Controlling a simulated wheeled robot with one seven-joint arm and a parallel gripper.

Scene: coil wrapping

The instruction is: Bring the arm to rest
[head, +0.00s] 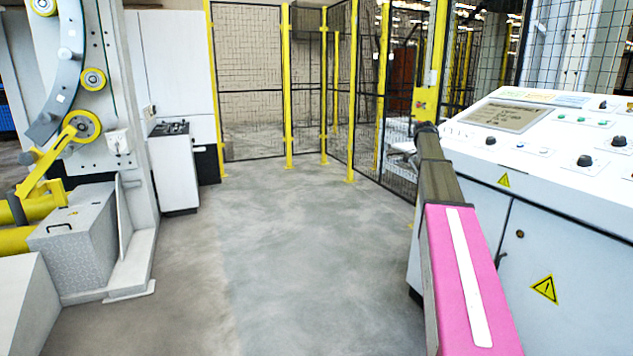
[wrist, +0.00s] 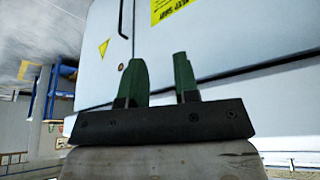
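My gripper (wrist: 160,60) shows in the wrist view with its two dark green fingers apart. Nothing is between them, and the white cabinet front shows behind the gap. My pink and dark arm (head: 463,260) reaches up from the bottom right of the head view, in front of the control console (head: 560,215). I cannot make out the gripper's fingers in the head view. The same kind of white cabinet face (wrist: 225,35) fills much of the wrist view; I cannot tell how far the fingertips are from it.
The console's sloped top carries knobs and a screen (head: 505,116). A coil-wrapping machine (head: 95,170) stands at the left, with a small white cabinet (head: 175,170) behind it. Yellow-posted mesh fencing (head: 288,90) closes the back. The grey floor (head: 290,260) between is clear.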

